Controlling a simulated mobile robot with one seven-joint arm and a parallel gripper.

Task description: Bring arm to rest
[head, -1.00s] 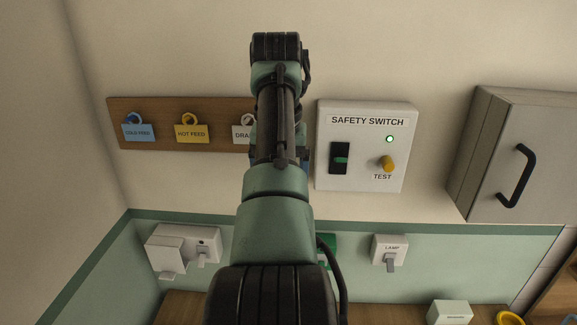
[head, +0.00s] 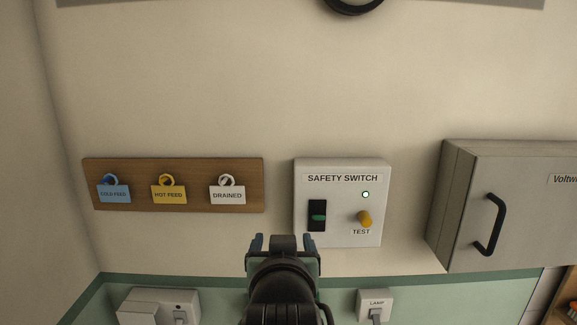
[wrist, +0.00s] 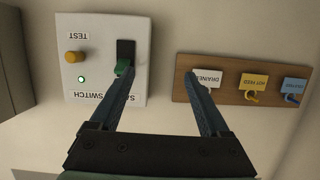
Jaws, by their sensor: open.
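My gripper (head: 284,243) is at the lower middle of the head view, below and left of the safety switch box (head: 340,203). In the wrist view my gripper (wrist: 160,75) has its two fingers spread apart with nothing between them. The switch box (wrist: 103,58) appears upside down there, and the left fingertip overlaps its green-marked rocker (wrist: 124,57) in the picture. I cannot tell whether they touch. The right fingertip overlaps the white DRAINED tag (wrist: 204,77). In the head view the switch's indicator light (head: 365,195) glows green.
A wooden board (head: 245,187) on the wall carries blue, yellow and white tags. A grey cabinet (head: 465,200) with a black handle juts out at the right. A lamp switch (head: 376,303) and a white box (head: 160,306) are low on the wall.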

